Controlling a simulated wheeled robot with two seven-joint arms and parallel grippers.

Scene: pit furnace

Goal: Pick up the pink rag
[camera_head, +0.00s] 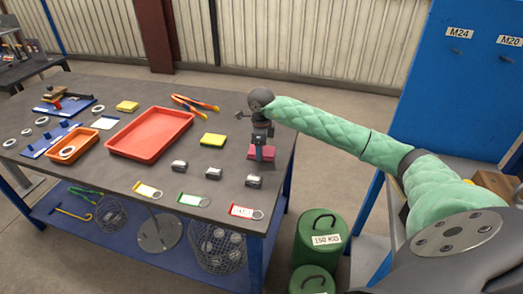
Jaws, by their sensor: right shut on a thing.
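The pink rag (262,153) is a small flat folded square near the right edge of the dark table top. My right gripper (262,145) points down over it and is shut on it. The rag is at or close to the table surface; I cannot tell if there is a gap under it. My right arm, in a green quilted sleeve, reaches in from the right. My left gripper is not in view.
The table (212,88) also carries a red tray (152,157), a yellow cloth (213,140), pliers (195,103), several metal blocks and tagged rings. A green 150 KG weight (318,238) stands on the floor beside it. A blue cabinet (440,95) is at right.

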